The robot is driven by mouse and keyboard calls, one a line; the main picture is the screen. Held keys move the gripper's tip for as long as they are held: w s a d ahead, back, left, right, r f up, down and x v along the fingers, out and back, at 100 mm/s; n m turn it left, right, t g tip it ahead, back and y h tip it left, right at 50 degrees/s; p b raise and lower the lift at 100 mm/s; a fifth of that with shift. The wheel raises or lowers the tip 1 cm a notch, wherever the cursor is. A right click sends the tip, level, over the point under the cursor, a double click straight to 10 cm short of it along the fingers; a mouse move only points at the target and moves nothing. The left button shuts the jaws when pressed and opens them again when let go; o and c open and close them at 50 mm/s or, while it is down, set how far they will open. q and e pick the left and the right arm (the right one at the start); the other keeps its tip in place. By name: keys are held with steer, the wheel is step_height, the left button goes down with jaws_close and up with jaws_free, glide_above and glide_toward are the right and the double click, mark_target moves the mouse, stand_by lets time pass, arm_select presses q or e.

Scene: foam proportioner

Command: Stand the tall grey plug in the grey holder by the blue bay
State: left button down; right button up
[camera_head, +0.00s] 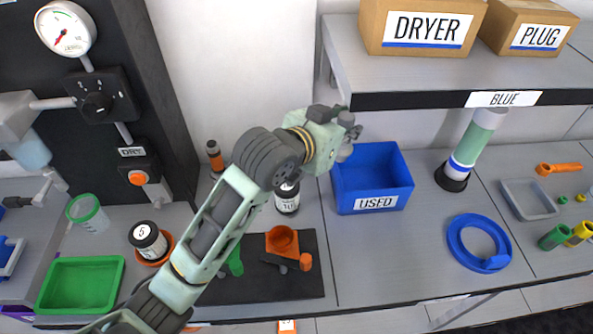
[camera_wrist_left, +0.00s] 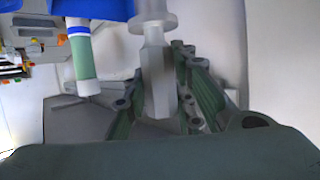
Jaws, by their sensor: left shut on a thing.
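My left gripper (camera_head: 347,126) is above the back left of the blue USED bin, apart from the bench. It is shut on a tall light grey plug, which shows between the fingers in the left wrist view (camera_wrist_left: 156,70). In the head view the gripper mostly hides the plug. The BLUE label (camera_head: 503,99) is on the shelf edge at the right. Below it a pale green cylinder (camera_head: 472,143) with white and blue bands stands tilted in the picture, in a black base (camera_head: 451,179). I cannot make out a grey holder for certain. My right gripper is not in view.
The blue USED bin (camera_head: 373,181) stands below my gripper. The shelf (camera_head: 400,74) with DRYER and PLUG boxes overhangs at the back. A blue ring (camera_head: 457,245) and a grey tray (camera_head: 511,202) lie at the right.

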arm_select(q)
steer(key=w+a+f+p, duration=0.2)
steer(key=w+a+f, duration=0.4)
steer(key=a+f, duration=0.3)
steer(key=shift+w+a+f+p, duration=0.15)
steer(key=shift+w+f+p, duration=0.2)
steer(key=shift+f, duration=0.55)
steer(key=shift+f+b, duration=0.45)
steer(key=shift+f, duration=0.15)
steer(key=c, duration=1.5)
jaws_free()
steer(key=shift+o, duration=0.2)
